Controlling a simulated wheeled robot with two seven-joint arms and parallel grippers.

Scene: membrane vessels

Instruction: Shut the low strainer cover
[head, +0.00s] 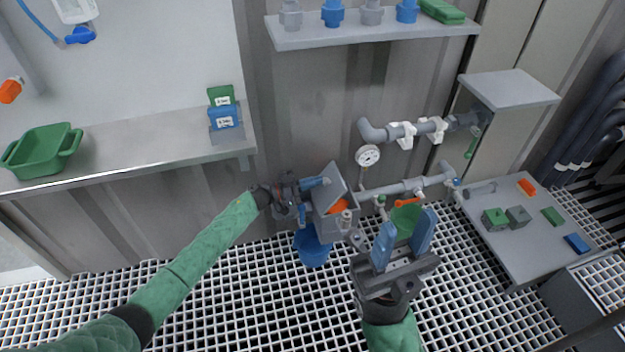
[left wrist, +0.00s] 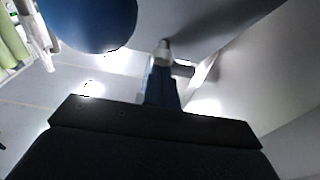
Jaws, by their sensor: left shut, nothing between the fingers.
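The low strainer is a grey box (head: 336,222) on the pipework at the middle of the head view. Its flat grey cover (head: 331,184) stands raised and tilted, and orange (head: 340,205) shows inside. My left gripper (head: 326,182) is shut and empty, its blue fingers close to the left side of the raised cover. I cannot tell whether they touch it. The left wrist view shows the closed fingers (left wrist: 162,75) below a grey surface. My right gripper (head: 404,238) is open and empty, with its two blue fingers apart, in front and to the right of the strainer.
A blue bucket (head: 312,248) hangs or stands below the strainer. A green container (head: 406,220) shows behind my right fingers. A gauge (head: 368,156) and grey pipes (head: 408,187) lie to the right. A bench (head: 130,150) is at left and a low grey table (head: 530,240) at right.

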